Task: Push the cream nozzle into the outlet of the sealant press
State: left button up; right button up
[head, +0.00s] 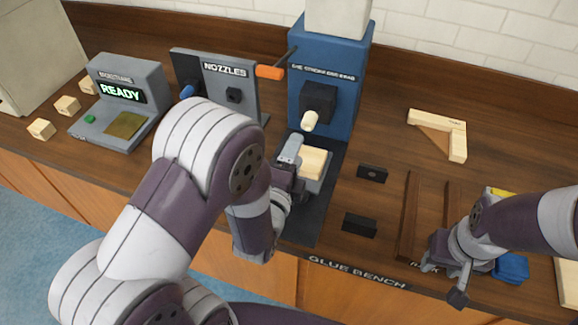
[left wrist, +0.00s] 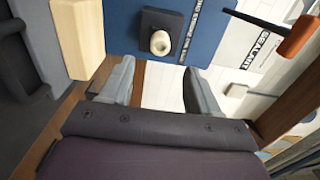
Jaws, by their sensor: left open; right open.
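The blue sealant press (head: 345,75) stands at the back of the bench, with a black outlet block (head: 318,97) on its front. The cream nozzle (head: 310,121) sits at the outlet and points out toward me; I cannot tell how deep it is. In the left wrist view the nozzle (left wrist: 160,43) shows end-on in the black block (left wrist: 160,20). My left gripper (head: 289,160) is open and empty, below and in front of the nozzle, apart from it. Its two grey fingers (left wrist: 158,90) show in the wrist view. My right gripper (head: 452,282) is open at the bench's front right.
A pale wooden block (head: 313,162) rests on a grey stand beside my left gripper. An orange-handled lever (head: 270,72) juts left from the press. The grey nozzle rack (head: 225,75) holds a blue nozzle (head: 188,90). A wooden corner frame (head: 440,130) lies to the right.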

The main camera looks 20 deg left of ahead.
pick_arm(q)
jog(key=s, duration=0.4)
jog(key=shift+a, duration=0.1)
jog(key=shift+w, duration=0.1)
dwell(0.6)
jog(key=w+f+n+g, duration=0.1)
jog(key=n, duration=0.1)
jog(key=w+f+n+g, duration=0.1)
jog(key=n+g, duration=0.1)
jog(key=shift+f, duration=0.3)
jog(key=f+n+g, duration=0.1)
jog(key=n+g, duration=0.1)
jog(key=s+f+n+g, duration=0.1)
jog(key=n+g, duration=0.1)
jog(key=s+a+f+n+g, duration=0.1)
jog(key=n+g, duration=0.1)
jog(key=shift+f+n, duration=0.2)
jog(key=shift+n, duration=0.1)
jog(key=s+a+n+g, duration=0.3)
jog(key=s+n+g, duration=0.4)
jog(key=s, duration=0.2)
jog(key=shift+s+r+n+g+y, duration=0.2)
jog(key=shift+r+n+g+y, duration=0.1)
jog(key=shift+r, duration=0.15)
